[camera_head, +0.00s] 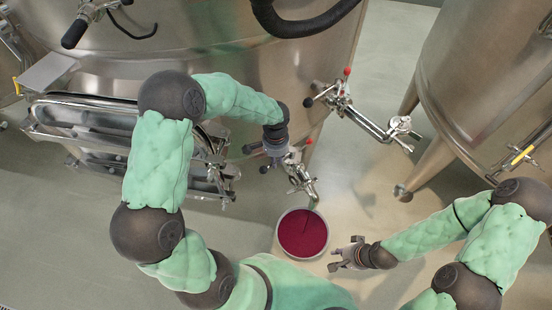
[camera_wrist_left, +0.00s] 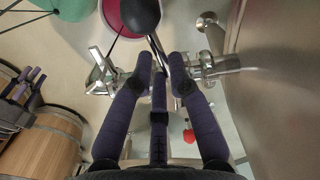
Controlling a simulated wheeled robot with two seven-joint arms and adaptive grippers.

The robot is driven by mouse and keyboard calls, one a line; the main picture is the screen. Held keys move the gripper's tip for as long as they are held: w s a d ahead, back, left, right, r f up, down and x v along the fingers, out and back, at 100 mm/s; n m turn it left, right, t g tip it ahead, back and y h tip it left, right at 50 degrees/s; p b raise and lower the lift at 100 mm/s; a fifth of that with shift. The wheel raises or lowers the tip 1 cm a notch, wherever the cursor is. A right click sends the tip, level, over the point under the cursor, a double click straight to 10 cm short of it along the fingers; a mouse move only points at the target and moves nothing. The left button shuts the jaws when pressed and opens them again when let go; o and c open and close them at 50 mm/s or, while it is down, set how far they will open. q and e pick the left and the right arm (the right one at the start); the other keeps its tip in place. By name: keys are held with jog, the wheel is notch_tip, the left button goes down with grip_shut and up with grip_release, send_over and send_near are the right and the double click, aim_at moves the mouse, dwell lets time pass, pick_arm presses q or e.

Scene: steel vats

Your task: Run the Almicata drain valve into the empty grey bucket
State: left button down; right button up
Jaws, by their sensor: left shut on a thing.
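The drain valve (camera_head: 301,181) is a steel fitting low on the large vat, with its spout above the bucket. My left gripper (camera_head: 277,148) is at the valve, its fingers shut on it; in the left wrist view the fingertips (camera_wrist_left: 160,66) close around its steel part (camera_wrist_left: 190,66). Which exact part is held is partly hidden. The grey bucket (camera_head: 278,243) stands on the floor under the spout and holds dark red liquid; it also shows in the left wrist view (camera_wrist_left: 108,18). A thin dark line runs from the spout side into the bucket. My right gripper (camera_head: 346,255) is open and empty, right of the bucket.
A second steel valve (camera_head: 372,126) with a red knob juts from the vat at the upper right. Another vat (camera_head: 490,80) stands at the right. A steel hatch (camera_head: 90,120) is at the left. A wooden barrel (camera_wrist_left: 40,145) shows in the left wrist view.

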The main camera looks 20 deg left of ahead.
pick_arm(q)
jog(key=shift+w+a+m+p, duration=0.4)
jog(key=shift+a+m+p, duration=0.3)
jog(key=shift+m, duration=0.1)
jog(key=c, duration=1.2)
grip_release()
jog(key=shift+a, duration=0.15)
jog(key=shift+r, duration=0.15)
